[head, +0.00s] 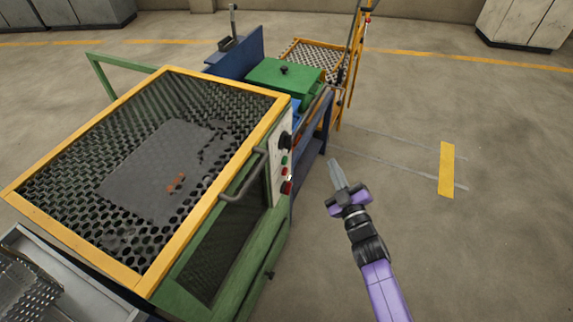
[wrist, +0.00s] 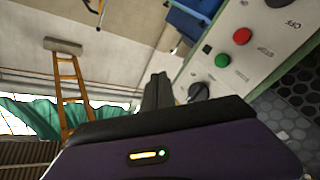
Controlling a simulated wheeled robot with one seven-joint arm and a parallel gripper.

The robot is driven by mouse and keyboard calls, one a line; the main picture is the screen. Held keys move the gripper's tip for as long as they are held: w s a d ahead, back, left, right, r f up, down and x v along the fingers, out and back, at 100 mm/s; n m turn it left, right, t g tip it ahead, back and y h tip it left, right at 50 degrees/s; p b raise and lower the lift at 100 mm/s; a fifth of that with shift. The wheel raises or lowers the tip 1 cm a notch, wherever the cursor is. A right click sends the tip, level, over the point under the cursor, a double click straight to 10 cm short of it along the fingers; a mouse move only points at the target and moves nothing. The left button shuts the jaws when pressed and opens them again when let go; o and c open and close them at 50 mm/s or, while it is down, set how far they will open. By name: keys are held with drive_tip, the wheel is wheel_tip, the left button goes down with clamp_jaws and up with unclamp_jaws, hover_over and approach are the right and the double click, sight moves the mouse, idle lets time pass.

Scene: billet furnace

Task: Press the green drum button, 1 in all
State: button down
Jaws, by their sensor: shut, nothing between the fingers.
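The green button (head: 284,160) sits on the pale control panel (head: 276,172) at the right side of the green machine with the yellow-rimmed mesh top. In the wrist view the green button (wrist: 223,60) lies between a red button (wrist: 242,36) and a black rotary knob (wrist: 198,91). My gripper (head: 334,163) is shut and empty, to the right of the panel and clear of it in the head view. In the wrist view the gripper fingers (wrist: 158,82) point upward, left of the green button, with no contact visible.
A grey handle (head: 243,178) juts from the machine just left of the panel. A green box-shaped lid (head: 286,82) and a yellow ladder-like frame (head: 352,60) stand behind. Open floor with a yellow strip (head: 446,169) lies to the right.

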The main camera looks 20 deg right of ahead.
sight(285, 161)
drive_tip(key=f+n, duration=0.1)
drive_tip(key=w+a+f+n+y, duration=0.1)
drive_tip(key=f, duration=0.3)
drive_tip(key=shift+w+a+f+n+g, duration=0.1)
drive_tip(key=shift+w+a+n+g, duration=0.05)
drive_tip(key=shift+n+g, duration=0.25)
drive_tip(key=w+a+b, duration=0.6)
drive_tip(key=b, duration=0.1)
drive_tip(key=shift+w+a, duration=0.1)
drive_tip(key=shift+w+a, duration=0.1)
idle(2.0)
drive_tip(key=shift+w+a+b, duration=0.2)
drive_tip(key=shift+b, duration=0.35)
